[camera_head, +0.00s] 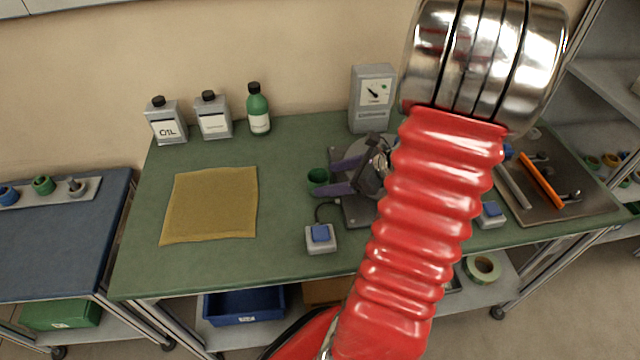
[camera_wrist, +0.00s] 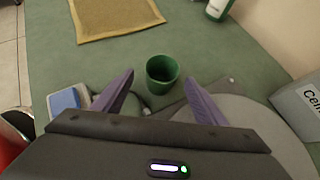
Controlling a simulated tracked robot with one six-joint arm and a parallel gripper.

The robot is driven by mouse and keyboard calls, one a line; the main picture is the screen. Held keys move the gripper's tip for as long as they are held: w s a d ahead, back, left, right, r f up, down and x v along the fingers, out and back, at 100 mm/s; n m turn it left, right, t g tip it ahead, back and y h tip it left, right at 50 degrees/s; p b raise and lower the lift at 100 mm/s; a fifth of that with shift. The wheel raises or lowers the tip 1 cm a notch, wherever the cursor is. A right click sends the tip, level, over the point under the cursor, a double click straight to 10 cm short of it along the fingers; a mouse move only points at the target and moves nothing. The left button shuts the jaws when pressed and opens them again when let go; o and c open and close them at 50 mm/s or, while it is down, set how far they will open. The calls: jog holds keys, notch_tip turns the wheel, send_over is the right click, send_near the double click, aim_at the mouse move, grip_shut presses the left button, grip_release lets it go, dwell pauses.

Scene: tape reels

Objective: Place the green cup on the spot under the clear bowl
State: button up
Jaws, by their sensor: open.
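The green cup (camera_head: 318,176) stands upright on the green table, left of a grey machine with a round plate (camera_head: 347,150). In the wrist view the cup (camera_wrist: 162,74) looks empty, its mouth facing up. My gripper (camera_head: 324,178) is open, its purple fingers pointing left toward the cup. In the wrist view the fingertips of my gripper (camera_wrist: 159,79) lie on either side of the cup, with gaps on both sides. I cannot make out a clear bowl in either view; my red arm hides part of the table.
A blue-topped switch box (camera_head: 321,239) stands in front of the cup. A tan cloth (camera_head: 210,205) lies to the left. A green bottle (camera_head: 258,110), grey cans and a meter box (camera_head: 372,98) stand at the back. A tool tray (camera_head: 590,205) lies right.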

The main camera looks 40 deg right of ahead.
aim_at(319, 179)
jog(key=shift+x, duration=2.55)
jog(key=shift+r, duration=0.1)
jog(key=shift+c, duration=0.2)
jog(key=c, duration=1.2)
jog(key=shift+o, duration=0.2)
jog(key=shift+r, duration=0.15)
notch_tip(319, 179, up, 10)
